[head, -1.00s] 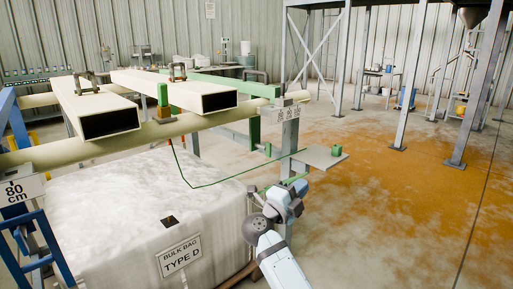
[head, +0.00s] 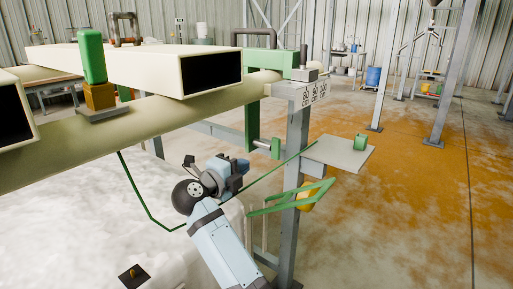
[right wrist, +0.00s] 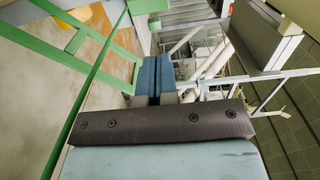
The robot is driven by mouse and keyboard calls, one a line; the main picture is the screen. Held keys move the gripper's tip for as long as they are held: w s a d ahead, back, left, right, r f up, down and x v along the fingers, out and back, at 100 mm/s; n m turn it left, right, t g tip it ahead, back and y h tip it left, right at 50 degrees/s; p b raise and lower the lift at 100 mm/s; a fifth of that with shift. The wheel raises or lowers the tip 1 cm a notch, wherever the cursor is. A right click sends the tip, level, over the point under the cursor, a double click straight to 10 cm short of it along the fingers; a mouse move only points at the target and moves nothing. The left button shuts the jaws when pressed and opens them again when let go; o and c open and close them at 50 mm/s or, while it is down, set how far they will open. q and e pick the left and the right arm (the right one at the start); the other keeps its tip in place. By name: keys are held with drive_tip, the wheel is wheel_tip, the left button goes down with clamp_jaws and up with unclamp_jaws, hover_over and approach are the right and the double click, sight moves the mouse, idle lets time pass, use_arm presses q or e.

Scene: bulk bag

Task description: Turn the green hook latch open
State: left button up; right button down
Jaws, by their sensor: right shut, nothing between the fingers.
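My right gripper (head: 232,170) is over the white bulk bag, beside the grey post. In the right wrist view its two blue fingers (right wrist: 156,78) are together with nothing between them. A green bent frame (head: 290,200) sticks out beside the post, right of the gripper; green bars (right wrist: 75,40) also cross the left of the wrist view. No contact between gripper and green parts is clear. My left gripper is out of view.
A cream cross tube (head: 150,122) and box beams (head: 150,65) lie above the bag (head: 60,225). A thin green line (head: 140,195) hangs across. The floor farther right is open.

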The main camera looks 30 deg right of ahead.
sight(277, 144)
drive_tip(key=b+x, duration=0.4)
drive_tip(key=x, duration=0.8)
drive_tip(key=shift+w+d, duration=0.1)
drive_tip(key=shift+d, duration=0.25)
drive_tip(key=shift+w+d+r, duration=0.15)
drive_tip(key=shift+w+d, duration=0.1)
drive_tip(key=shift+d, duration=0.3)
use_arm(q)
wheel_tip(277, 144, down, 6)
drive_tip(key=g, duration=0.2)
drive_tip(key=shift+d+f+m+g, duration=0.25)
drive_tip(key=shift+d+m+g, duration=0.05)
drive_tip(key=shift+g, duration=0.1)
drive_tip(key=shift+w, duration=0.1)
